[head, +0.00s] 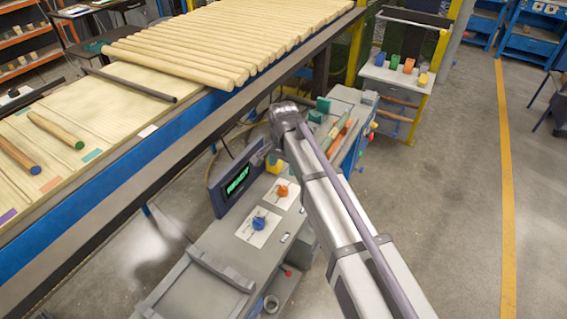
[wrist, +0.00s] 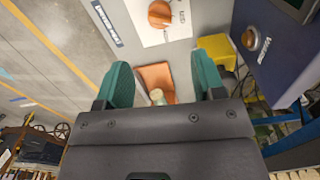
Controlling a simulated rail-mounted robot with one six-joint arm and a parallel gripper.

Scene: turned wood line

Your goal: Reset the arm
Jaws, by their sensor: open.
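My gripper (wrist: 164,75) shows in the wrist view as two green fingers standing wide apart, with nothing held between them. An orange piece and the pale end of a rod show in the gap, apart from the fingers. In the head view my arm reaches up from the bottom right over the grey bench, and its fingers are hard to make out there. An orange knob (wrist: 159,14) on a white plate lies beyond the fingers in the wrist view; it also shows in the head view (head: 282,191).
A grey bench (head: 215,250) carries a screen (head: 237,180) with green text and a blue knob (head: 259,222). A line of pale wooden rods (head: 190,55) runs along the upper left. A cart (head: 395,78) with coloured blocks stands behind.

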